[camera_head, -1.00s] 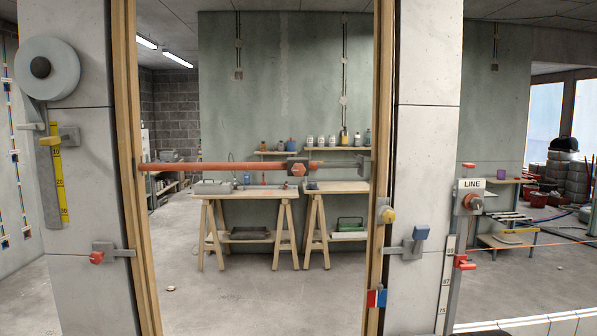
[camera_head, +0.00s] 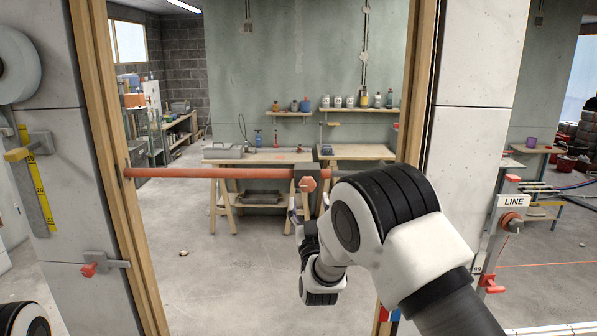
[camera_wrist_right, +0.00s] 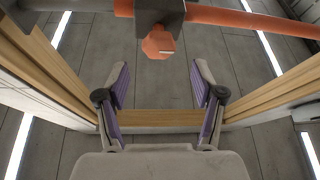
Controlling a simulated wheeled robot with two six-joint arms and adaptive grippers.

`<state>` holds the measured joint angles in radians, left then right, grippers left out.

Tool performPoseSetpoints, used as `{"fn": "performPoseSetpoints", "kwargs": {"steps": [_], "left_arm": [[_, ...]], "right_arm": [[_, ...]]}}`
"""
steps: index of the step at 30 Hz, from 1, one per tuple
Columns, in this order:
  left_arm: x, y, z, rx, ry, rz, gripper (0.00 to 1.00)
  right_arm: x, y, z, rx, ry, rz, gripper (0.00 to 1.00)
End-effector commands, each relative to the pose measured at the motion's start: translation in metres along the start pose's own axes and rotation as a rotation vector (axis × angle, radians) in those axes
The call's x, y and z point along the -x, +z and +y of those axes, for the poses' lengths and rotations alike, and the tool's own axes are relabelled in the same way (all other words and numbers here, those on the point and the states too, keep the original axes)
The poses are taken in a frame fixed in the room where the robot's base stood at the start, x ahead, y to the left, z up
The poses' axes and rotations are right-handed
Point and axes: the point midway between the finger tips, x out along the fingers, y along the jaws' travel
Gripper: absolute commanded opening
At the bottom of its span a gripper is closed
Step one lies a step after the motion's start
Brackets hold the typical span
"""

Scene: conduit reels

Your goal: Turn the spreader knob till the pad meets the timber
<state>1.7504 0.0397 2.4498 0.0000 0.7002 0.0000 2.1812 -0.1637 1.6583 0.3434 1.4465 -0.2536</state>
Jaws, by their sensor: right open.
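The orange-red spreader bar (camera_head: 210,173) spans the opening between the left timber post (camera_head: 115,170) and the right timber post (camera_head: 418,95). A grey block with a faceted orange-red knob (camera_head: 308,184) sits on it. My right gripper (camera_head: 309,208) is just below the knob, pointing up. In the right wrist view the knob (camera_wrist_right: 158,43) is beyond the spread, empty fingers (camera_wrist_right: 160,82), roughly centred between them and apart from them. My right arm hides the bar's right end and pad, so the gap to the timber cannot be seen. My left gripper is out of view.
A red-tipped bracket (camera_head: 89,269) and a yellow-marked bracket (camera_head: 17,154) are on the left wall. Trestle tables (camera_head: 350,152) stand behind the opening.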

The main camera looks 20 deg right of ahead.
Motion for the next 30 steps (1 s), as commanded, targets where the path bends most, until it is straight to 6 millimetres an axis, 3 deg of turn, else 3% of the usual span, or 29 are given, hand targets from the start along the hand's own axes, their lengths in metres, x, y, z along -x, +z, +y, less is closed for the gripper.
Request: {"fn": "performPoseSetpoints", "kwargs": {"steps": [12,21,26,27,30], "left_arm": [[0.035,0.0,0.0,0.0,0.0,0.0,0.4],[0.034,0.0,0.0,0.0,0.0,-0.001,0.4],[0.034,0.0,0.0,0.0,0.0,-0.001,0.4],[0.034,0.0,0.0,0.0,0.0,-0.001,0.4],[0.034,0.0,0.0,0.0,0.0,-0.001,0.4]], "right_arm": [[-0.068,0.002,0.001,0.0,0.001,-0.004,0.68],[-0.072,0.005,0.0,0.001,-0.001,-0.006,0.68],[-0.072,0.005,0.0,0.001,-0.001,-0.006,0.11],[-0.072,0.005,0.0,0.001,-0.001,-0.006,0.07],[-0.072,0.005,0.0,0.001,-0.001,-0.007,0.07]]}}
